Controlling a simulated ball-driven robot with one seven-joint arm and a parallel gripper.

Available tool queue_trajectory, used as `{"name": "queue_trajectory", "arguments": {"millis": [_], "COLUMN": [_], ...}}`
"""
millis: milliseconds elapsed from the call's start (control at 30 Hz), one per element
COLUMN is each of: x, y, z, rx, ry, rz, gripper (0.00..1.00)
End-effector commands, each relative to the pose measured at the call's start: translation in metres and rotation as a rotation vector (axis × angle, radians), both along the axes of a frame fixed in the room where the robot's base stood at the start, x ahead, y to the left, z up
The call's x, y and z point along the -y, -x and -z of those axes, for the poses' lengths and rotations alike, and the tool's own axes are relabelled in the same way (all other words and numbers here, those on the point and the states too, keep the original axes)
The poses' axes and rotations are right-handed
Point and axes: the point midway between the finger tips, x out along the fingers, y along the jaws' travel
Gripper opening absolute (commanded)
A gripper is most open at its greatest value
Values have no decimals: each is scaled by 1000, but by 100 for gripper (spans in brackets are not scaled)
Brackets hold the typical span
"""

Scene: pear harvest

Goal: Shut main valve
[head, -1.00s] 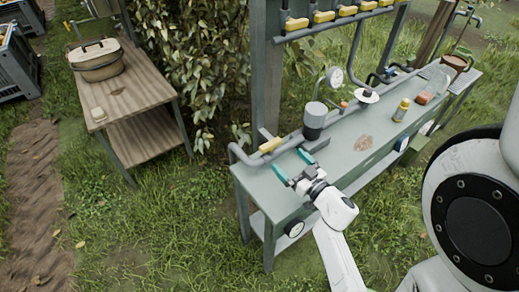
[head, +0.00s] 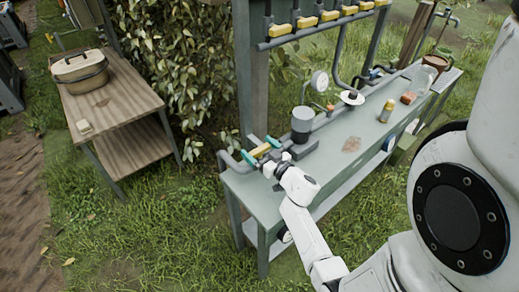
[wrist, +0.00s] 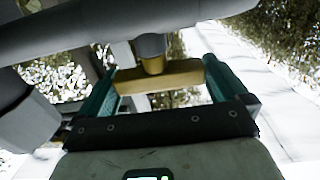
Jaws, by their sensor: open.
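The main valve's yellow handle (head: 261,150) sits on the grey pipe at the left end of the green bench. It also shows in the wrist view (wrist: 180,76), lying crosswise below a brass-coloured stem, with the pipe above. My gripper (head: 260,148) is open, with one teal finger beyond each end of the handle. In the wrist view the fingers (wrist: 162,84) stand left and right of the handle. I cannot tell whether either finger touches it.
A row of yellow-handled valves (head: 305,22) hangs above. A wooden table (head: 110,95) stands left.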

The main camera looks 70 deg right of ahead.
Motion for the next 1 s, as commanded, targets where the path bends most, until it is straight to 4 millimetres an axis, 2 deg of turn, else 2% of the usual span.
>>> {"name": "queue_trajectory", "arguments": {"millis": [100,467,1000], "x": [0,0,-1], "y": [0,0,0], "z": [0,0,4], "rx": [0,1,2], "ry": [0,1,2], "rz": [0,0,56], "gripper": [98,64,64]}}
